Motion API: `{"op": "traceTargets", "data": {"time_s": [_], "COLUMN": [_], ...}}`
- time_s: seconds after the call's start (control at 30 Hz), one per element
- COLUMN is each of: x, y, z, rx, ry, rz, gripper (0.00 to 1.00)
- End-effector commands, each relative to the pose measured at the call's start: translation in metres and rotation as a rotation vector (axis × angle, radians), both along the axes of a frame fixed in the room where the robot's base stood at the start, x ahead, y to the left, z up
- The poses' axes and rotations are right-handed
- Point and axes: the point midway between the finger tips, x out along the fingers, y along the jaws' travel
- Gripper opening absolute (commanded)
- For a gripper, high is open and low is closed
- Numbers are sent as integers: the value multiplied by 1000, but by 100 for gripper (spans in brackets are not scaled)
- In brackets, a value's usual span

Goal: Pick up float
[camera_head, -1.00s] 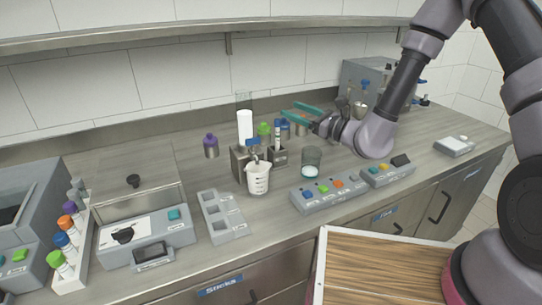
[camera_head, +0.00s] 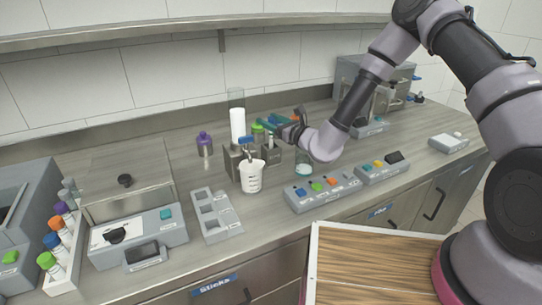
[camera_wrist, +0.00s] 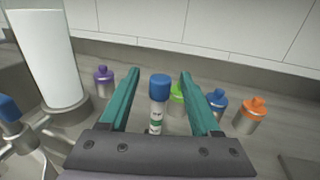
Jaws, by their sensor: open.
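My gripper (camera_head: 262,125) is open, with two teal fingers over the back middle of the counter. In the wrist view my gripper (camera_wrist: 159,74) points at a white tube with a blue cap (camera_wrist: 159,88). The tube shows upright between the fingers, with clear gaps on both sides. Its label has a green band; the writing is too small to read, so I cannot tell whether it is the float. In the head view the arm and fingers mostly hide the tube. No other thing in view is readable as a float.
A white measuring cup (camera_head: 251,177) and a white column (camera_head: 238,124) stand left of my gripper. A glass beaker (camera_head: 304,169) stands right. Behind the tube are purple (camera_wrist: 103,81), green (camera_wrist: 177,96), blue (camera_wrist: 217,102) and orange (camera_wrist: 250,115) capped bottles. Button panels (camera_head: 322,191) lie in front.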

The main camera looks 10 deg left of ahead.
Motion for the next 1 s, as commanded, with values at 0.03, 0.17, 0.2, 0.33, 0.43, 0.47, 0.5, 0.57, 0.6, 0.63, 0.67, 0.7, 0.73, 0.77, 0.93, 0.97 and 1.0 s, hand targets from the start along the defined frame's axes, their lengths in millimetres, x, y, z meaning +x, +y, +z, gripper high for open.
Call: {"op": "traceTargets", "data": {"time_s": [0.03, 0.17, 0.2, 0.33, 0.43, 0.47, 0.5, 0.57, 0.6, 0.63, 0.67, 0.7, 0.73, 0.77, 0.93, 0.97, 1.0], "x": [4, 13, 14, 15, 15, 15, 15, 15, 15, 15, 15, 15, 15, 15, 15, 15, 15], "y": [7, 17, 18, 19, 19, 19, 19, 19, 19, 19, 19, 19, 19, 19, 19, 19, 19], "z": [-1, 0, 0, 0, 0, 0, 0, 0, 0, 0, 0, 0, 0, 0, 0, 0, 0], "rx": [1, 2, 1, 0, 0, 0, 0, 0, 0, 0, 0, 0, 0, 0, 1, 1, 1], "ry": [0, -1, -1, 0, 0, 0, 0, 0, 0, 0, 0, 0, 0, 0, -1, -1, -1], "rz": [0, 0, 0, 0, 0, 0, 0, 0, 0, 0, 0, 0, 0, 0, 0, 0, 0], "gripper": [64, 64, 64, 64, 64, 52, 37, 14, 0, 0, 0, 0, 0, 0, 0, 0, 0]}}
